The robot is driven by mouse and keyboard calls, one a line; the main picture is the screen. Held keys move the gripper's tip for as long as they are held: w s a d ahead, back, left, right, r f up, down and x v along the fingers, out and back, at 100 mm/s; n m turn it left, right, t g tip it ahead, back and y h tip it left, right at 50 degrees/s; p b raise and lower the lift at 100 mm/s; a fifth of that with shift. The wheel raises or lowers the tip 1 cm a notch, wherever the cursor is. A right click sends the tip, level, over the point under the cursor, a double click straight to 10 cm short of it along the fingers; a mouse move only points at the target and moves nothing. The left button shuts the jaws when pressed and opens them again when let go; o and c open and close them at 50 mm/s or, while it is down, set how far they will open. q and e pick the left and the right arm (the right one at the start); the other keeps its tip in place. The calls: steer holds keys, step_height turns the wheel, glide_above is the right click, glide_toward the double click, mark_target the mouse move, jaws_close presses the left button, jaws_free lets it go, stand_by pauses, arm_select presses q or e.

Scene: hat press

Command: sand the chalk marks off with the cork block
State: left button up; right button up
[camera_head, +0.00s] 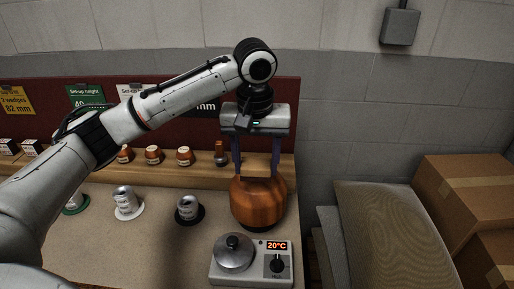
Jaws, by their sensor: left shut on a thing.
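My left gripper (256,167) reaches down from above at the right end of the bench, its dark fingers shut on the tan cork block (257,169). The block is at the top of a rounded orange-brown wooden form (258,206). I cannot tell whether the cork touches the wood or is slightly above it. No chalk marks can be made out; the top of the form is partly hidden by the cork. My right gripper is not in view.
A hot plate (281,246) reading 20°C, with a lidded metal pot (233,252), stands in front of the form. Sacks (385,230) and cartons (460,190) fill the right.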

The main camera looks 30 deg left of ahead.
arm_select(q)
steer(key=shift+r, duration=2.05)
steer(key=shift+f, duration=0.1)
